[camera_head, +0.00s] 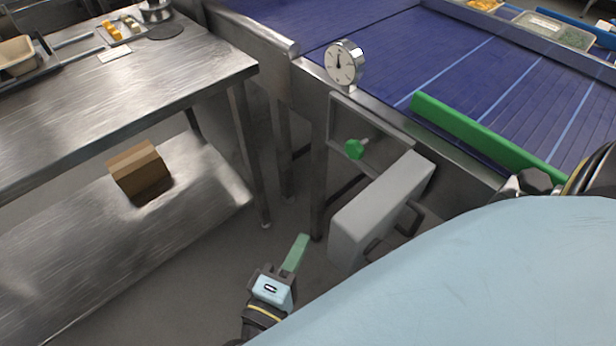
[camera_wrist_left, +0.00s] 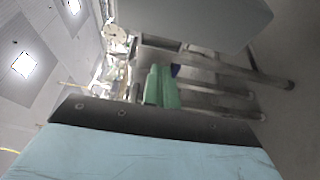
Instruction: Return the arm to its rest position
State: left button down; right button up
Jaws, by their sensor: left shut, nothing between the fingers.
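My left gripper (camera_head: 296,254) hangs low in the head view, below the height of the tables, with its green fingers shut together and empty. Its green fingers also show in the left wrist view (camera_wrist_left: 161,88), pointing toward table legs. The gripper is apart from everything around it. My right gripper cannot be made out; only a dark part of that arm shows at the right edge of the head view.
A steel table (camera_head: 110,85) stands at left with a cardboard box (camera_head: 139,170) on its lower shelf. The blue conveyor (camera_head: 400,50) has a round dial (camera_head: 344,63), a green knob (camera_head: 354,149) and a grey box (camera_head: 380,208) on its near side. Open floor surrounds the left gripper.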

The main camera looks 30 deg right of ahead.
pick_arm(q)
jog(key=s+a, duration=0.3)
jog(key=s, duration=0.1)
jog(key=shift+a, duration=0.3)
